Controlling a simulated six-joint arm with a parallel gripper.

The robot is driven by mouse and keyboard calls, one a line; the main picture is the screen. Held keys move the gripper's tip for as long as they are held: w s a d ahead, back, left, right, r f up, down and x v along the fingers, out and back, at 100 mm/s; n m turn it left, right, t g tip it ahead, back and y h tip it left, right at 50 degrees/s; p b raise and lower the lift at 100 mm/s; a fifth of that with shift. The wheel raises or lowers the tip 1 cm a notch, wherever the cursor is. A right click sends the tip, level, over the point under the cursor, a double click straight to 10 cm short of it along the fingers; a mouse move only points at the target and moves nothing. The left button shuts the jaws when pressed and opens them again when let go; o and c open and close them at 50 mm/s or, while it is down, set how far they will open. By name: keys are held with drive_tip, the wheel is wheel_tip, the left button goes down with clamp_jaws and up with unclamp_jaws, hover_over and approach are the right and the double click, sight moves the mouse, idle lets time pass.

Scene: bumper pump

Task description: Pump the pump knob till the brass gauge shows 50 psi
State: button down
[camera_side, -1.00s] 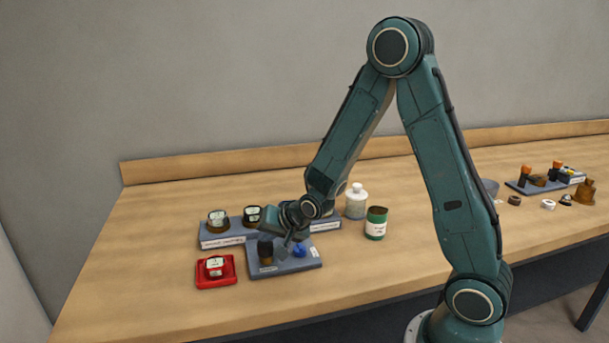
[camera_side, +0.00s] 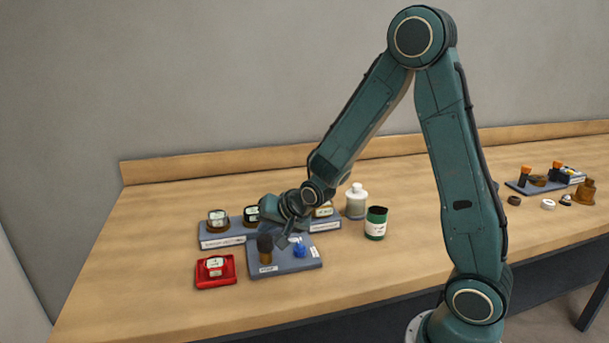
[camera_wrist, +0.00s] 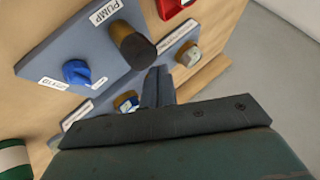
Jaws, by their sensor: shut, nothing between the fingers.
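The pump knob (camera_side: 265,242) is a dark cap on a brass stem on the blue-grey pump plate (camera_side: 283,268); the wrist view shows it beside the PUMP label (camera_wrist: 137,48). My gripper (camera_side: 285,241) is shut and empty above the plate, just right of the knob and apart from it. Its fingers (camera_wrist: 158,78) show in the wrist view. Gauges stand on the rack behind: a left one (camera_side: 217,217), a middle one (camera_side: 251,214) and a yellowish-rimmed one (camera_side: 323,210), partly behind my wrist. I cannot read their dials or tell surely which is the brass gauge.
A blue knob (camera_side: 300,250) sits right of the pump knob on the same plate. A gauge stands in a red tray (camera_side: 216,282) at left. A white bottle (camera_side: 356,202) and green can (camera_side: 376,224) stand right. The table's front left is clear.

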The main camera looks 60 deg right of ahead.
sight(268, 240)
drive_tip(key=shift+r, duration=0.2)
drive_tip(key=shift+r, duration=2.4)
drive_tip(key=s+a+r+n+g, duration=0.1)
drive_tip(key=s+a+r+n, duration=0.1)
drive_tip(key=s, duration=0.6)
drive_tip(key=s+a+r+n+g+y, duration=0.1)
drive_tip(key=s+a+r+n, duration=0.1)
drive_tip(key=s+r+n, duration=0.3)
drive_tip(key=s+a+r+n+g, duration=0.1)
drive_tip(key=s+a+r+n, duration=0.1)
drive_tip(key=s, duration=1.1)
drive_tip(key=shift+a+r+n, duration=0.35)
drive_tip(key=shift+r+n, duration=0.3)
drive_tip(key=shift+n, duration=0.25)
